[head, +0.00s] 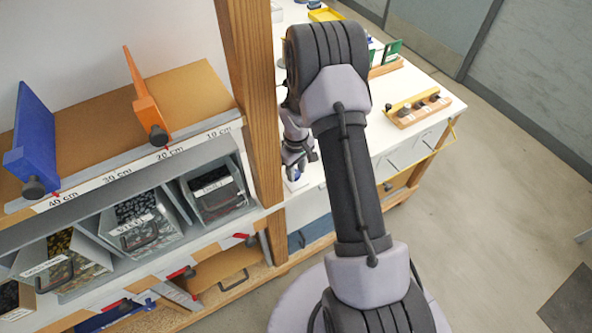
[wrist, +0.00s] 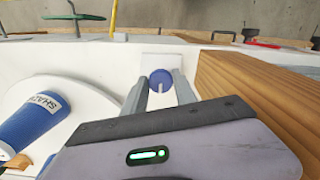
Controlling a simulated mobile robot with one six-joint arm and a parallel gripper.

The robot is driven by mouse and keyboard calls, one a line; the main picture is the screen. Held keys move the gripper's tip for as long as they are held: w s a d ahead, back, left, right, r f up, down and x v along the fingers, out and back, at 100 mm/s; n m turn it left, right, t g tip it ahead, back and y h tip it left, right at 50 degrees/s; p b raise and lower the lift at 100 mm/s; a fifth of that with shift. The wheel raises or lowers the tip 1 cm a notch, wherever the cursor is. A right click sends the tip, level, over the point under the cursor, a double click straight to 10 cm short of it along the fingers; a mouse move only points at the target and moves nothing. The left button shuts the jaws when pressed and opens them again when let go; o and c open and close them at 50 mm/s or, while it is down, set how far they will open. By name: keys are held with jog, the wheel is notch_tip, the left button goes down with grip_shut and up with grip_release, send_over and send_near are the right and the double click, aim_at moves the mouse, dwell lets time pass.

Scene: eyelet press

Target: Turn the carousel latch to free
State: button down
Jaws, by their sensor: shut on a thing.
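The latch is a round blue knob (wrist: 160,77) with a white pointer mark, set on a white plate in the wrist view. The mark points down the picture, toward my gripper. My gripper (wrist: 159,84) is shut on the knob, with one grey finger on each side of it. In the head view my gripper (head: 297,162) is beside the wooden post, low at the white table's left edge. A bit of blue shows just below it there, too small to read.
A thick wooden post (wrist: 250,95) stands close on the right in the wrist view. A white round platform (wrist: 75,95) with a tilted blue cup (wrist: 32,122) is on the left. In the head view, a shelf with bins (head: 140,225) stands left of the post.

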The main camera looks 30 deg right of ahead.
jog(key=shift+n, duration=0.3)
jog(key=n, duration=0.3)
jog(key=shift+n, duration=0.4)
jog(key=n, duration=0.4)
jog(key=shift+w+d+n, duration=0.1)
jog(key=shift+n, duration=0.2)
jog(key=n+p, duration=0.1)
jog(key=n, duration=0.3)
jog(key=shift+w, duration=0.1)
jog(key=shift+n, duration=2.4)
jog(key=c, duration=1)
grip_release()
